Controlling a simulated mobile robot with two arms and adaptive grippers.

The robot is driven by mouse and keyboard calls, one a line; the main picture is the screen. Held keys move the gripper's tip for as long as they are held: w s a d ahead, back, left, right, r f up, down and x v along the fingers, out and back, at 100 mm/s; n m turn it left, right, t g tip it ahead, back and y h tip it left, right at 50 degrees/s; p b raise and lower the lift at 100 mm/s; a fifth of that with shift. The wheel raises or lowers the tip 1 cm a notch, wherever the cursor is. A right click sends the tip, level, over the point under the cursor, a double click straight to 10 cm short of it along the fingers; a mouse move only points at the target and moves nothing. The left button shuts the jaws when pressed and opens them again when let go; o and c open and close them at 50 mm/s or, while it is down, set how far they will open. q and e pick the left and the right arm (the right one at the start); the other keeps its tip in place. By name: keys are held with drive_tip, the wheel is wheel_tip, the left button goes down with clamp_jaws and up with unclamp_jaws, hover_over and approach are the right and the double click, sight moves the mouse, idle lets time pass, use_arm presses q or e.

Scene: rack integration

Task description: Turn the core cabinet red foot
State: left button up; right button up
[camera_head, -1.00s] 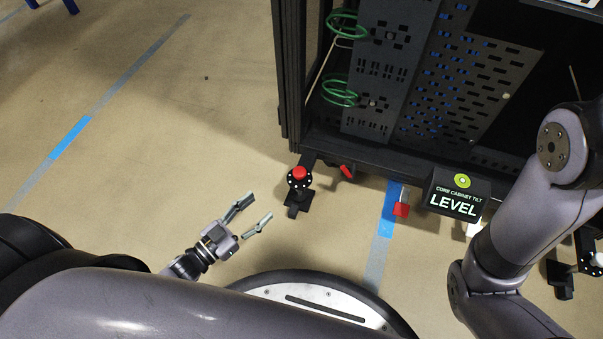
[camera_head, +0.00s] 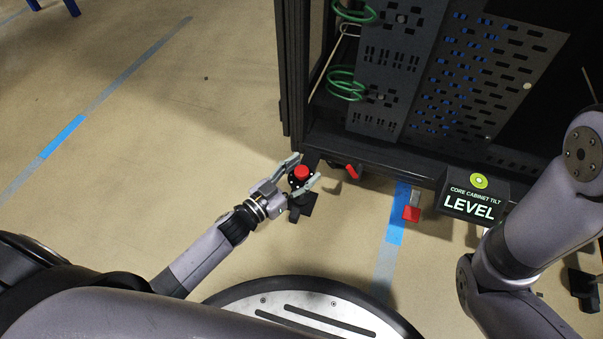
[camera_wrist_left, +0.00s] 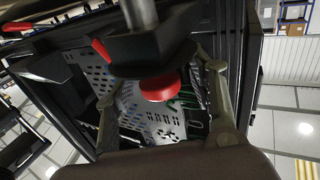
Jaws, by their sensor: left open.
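The black core cabinet (camera_head: 285,75) stands at the upper right of the head view. Its red foot (camera_head: 302,172) is a round red knob on a black levelling foot at the cabinet's near left corner. My left gripper (camera_head: 305,170) is open, with one finger on each side of the red foot. In the left wrist view the red knob (camera_wrist_left: 160,86) sits between the two open fingers (camera_wrist_left: 162,85); I cannot tell whether they touch it. My right arm shows at the right, but its gripper is out of view.
A sign (camera_head: 474,197) on the cabinet reads "CORE CABINET TILT LEVEL" with a yellow-green round mark. A red lever (camera_head: 351,171) and a red tab (camera_head: 411,214) are low on the cabinet's front. The floor at the left is clear, with blue tape (camera_head: 62,137).

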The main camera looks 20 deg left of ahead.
use_arm(q)
drive_tip(key=shift+c, duration=0.5)
drive_tip(key=c, duration=1.1)
